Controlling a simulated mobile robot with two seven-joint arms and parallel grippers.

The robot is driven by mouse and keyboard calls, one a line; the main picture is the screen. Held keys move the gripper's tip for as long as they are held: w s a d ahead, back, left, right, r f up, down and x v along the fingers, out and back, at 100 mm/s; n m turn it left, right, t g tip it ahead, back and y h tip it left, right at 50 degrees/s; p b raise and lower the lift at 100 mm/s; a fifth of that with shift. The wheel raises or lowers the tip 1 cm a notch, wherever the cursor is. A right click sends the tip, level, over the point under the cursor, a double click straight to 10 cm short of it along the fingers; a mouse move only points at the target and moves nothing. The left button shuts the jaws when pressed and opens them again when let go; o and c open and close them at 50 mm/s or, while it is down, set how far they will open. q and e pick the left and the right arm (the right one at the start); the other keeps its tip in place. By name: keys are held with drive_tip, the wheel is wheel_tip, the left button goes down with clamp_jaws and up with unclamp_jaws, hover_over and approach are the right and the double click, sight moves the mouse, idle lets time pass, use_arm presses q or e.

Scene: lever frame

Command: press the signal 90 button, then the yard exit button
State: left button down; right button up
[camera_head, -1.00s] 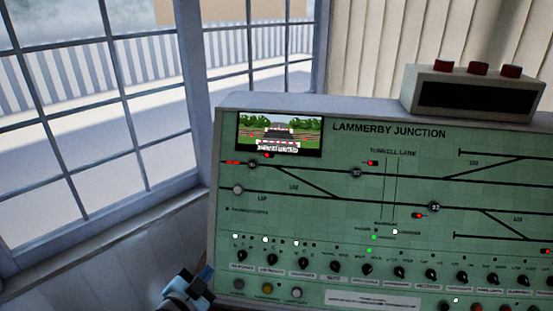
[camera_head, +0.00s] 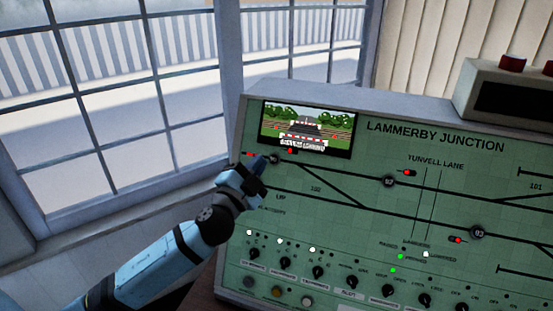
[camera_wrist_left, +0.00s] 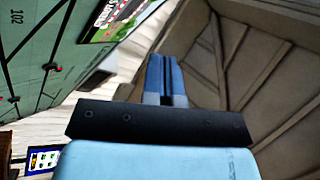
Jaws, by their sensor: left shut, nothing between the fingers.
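The green signal panel (camera_head: 330,215) has dark round buttons set on its track lines. One button (camera_head: 274,159) is at the left end of the upper line, just below the screen. Others are the middle button (camera_head: 389,181) and the lower right button (camera_head: 478,232). Their numbers are too small to read surely. My left gripper (camera_head: 263,165) is shut and empty, its tip beside the upper left button; I cannot tell whether it touches. The pale button lower left is hidden behind my gripper. In the left wrist view the blue fingers (camera_wrist_left: 166,80) are together. My right gripper is not in view.
A small screen (camera_head: 307,128) is set in the panel's top left. A row of dark knobs (camera_head: 317,272) and small round buttons (camera_head: 277,292) lines the lower panel. A box with red buttons (camera_head: 515,95) stands on top. A window (camera_head: 130,110) is at left.

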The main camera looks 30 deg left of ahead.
sight(274, 159)
use_arm(q)
drive_tip(key=w+a+f+b, duration=0.1)
drive_tip(key=w+f+b, duration=0.2)
drive_tip(key=w, duration=0.4)
drive_tip(key=shift+w+a+f+b, duration=0.3)
drive_tip(key=shift+w+f, duration=0.05)
drive_tip(key=shift+f, duration=0.3)
idle(1.3)
idle(0.4)
drive_tip(key=shift+w+f, duration=0.2)
drive_tip(key=shift+w, duration=0.15)
drive_tip(key=shift+w+a+f+b, duration=0.2)
drive_tip(key=shift+w+b, duration=0.2)
drive_tip(key=shift+b, duration=0.15)
idle(0.5)
drive_tip(key=shift+s, duration=0.1)
drive_tip(key=shift+s+d+r+p, duration=0.2)
drive_tip(key=shift+s+r+p, duration=0.2)
drive_tip(key=shift+s, duration=0.25)
